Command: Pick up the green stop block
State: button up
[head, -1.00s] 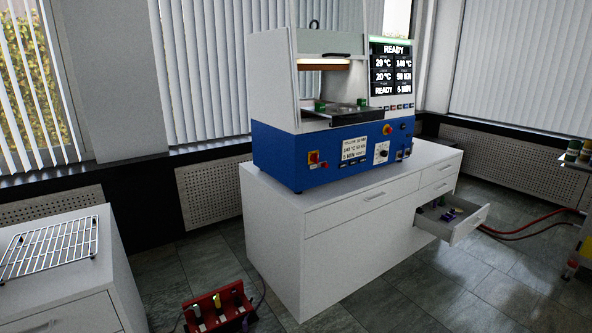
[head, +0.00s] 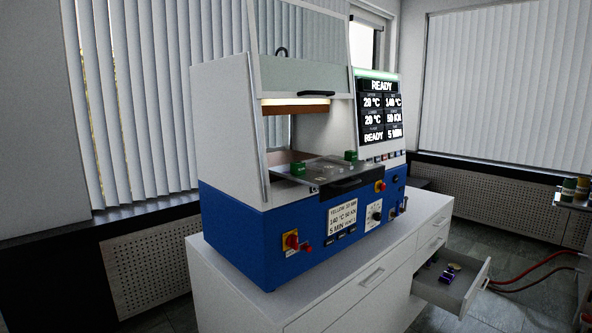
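Two green blocks show on the metal plate (head: 325,172) of the blue and white press (head: 235,228). One green block (head: 298,169) sits at the plate's left end, and another green block (head: 351,156) sits towards its right rear. I cannot tell from their looks which is the stop block the task names. The press's guard is raised, and the plate is exposed under a lit, brown-edged upper part. My gripper is not in view.
The press stands on a white cabinet (head: 345,292). An open drawer (head: 462,284) with small purple and other items juts out at the right. Red hoses (head: 535,268) run along the floor beyond it. A shelf with jars (head: 574,190) is at the right edge.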

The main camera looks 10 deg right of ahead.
aim_at(297, 168)
jog(key=i+j+z, duration=0.15)
jog(key=i+j, duration=0.6)
jog(key=i, duration=0.1)
